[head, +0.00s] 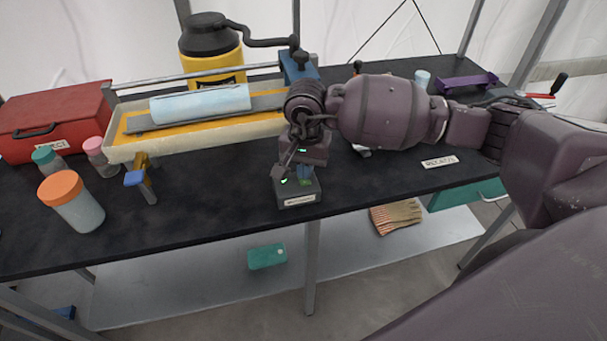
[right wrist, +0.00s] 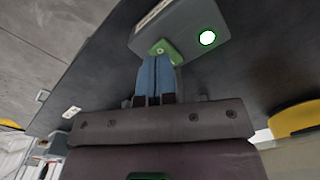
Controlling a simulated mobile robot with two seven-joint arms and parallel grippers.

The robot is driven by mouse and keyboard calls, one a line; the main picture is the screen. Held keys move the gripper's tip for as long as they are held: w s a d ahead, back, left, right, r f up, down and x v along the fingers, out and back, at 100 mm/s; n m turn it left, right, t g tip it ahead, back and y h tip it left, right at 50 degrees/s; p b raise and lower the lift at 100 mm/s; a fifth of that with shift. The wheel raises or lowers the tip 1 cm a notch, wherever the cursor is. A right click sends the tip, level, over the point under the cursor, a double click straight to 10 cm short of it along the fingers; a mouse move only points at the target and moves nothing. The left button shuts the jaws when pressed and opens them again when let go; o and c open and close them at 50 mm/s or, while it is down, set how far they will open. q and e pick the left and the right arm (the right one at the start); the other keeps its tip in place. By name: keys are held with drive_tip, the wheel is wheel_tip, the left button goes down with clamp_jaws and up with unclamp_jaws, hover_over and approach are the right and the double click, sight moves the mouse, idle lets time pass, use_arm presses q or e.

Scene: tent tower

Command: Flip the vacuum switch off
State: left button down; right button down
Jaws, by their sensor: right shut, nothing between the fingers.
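The vacuum switch is a small dark grey box (head: 298,200) with a white label on its front, standing near the front edge of the black table. In the right wrist view the box (right wrist: 180,25) shows a lit light (right wrist: 207,38), white with a green rim. My right gripper (head: 304,178) points down over the box. Its blue fingers (right wrist: 158,60) are shut together with nothing between them. Their tips are at a green part (right wrist: 162,46) on the box, which they partly hide. I cannot tell the lever's position or whether the tips touch it. My left gripper is not in view.
Behind stands a tray (head: 180,148) with a pale blue roll (head: 200,103), and a yellow canister (head: 212,65). To the left are a red case (head: 55,120), an orange-lidded jar (head: 72,202) and a blue-and-gold tool (head: 143,178). The table around the box is mostly clear.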

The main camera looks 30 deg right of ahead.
drive_tip(key=shift+r+p, duration=0.8)
drive_tip(key=shift+r, duration=1.6)
drive_tip(key=shift+a, duration=0.1)
